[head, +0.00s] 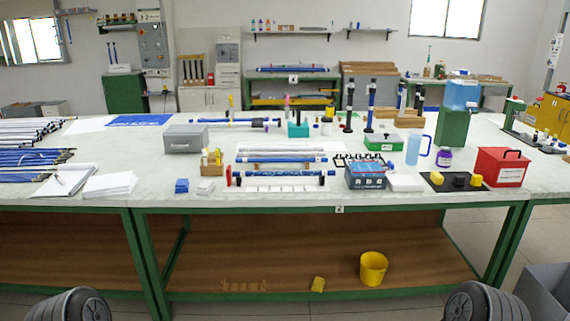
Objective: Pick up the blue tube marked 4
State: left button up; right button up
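Several blue tubes lie or stand on the long work table (420,205); no mark 4 can be read on any of them. One blue tube (280,174) with black fittings lies crosswise at the front middle. Another blue tube (275,160) lies just behind it. A further blue tube (232,122) with black parts lies farther back. Two dark blue tubes stand upright in black bases, one at the left (349,108) and one at the right (370,108). A bundle of blue tubes (30,158) lies at the far left. Neither of my grippers is in view.
A grey box (185,139), a blue-grey box (366,178), a red box (500,167), a green box (383,143) and a blue jug (418,149) crowd the table. A yellow bucket (373,268) stands on the lower shelf. Bare tabletop shows along the front edge.

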aim_at(286, 173)
jog(key=i+z, duration=0.1)
jog(key=z, duration=0.35)
jog(key=i+j+z, duration=0.75)
jog(key=i+j, duration=0.9)
jog(key=j, duration=0.2)
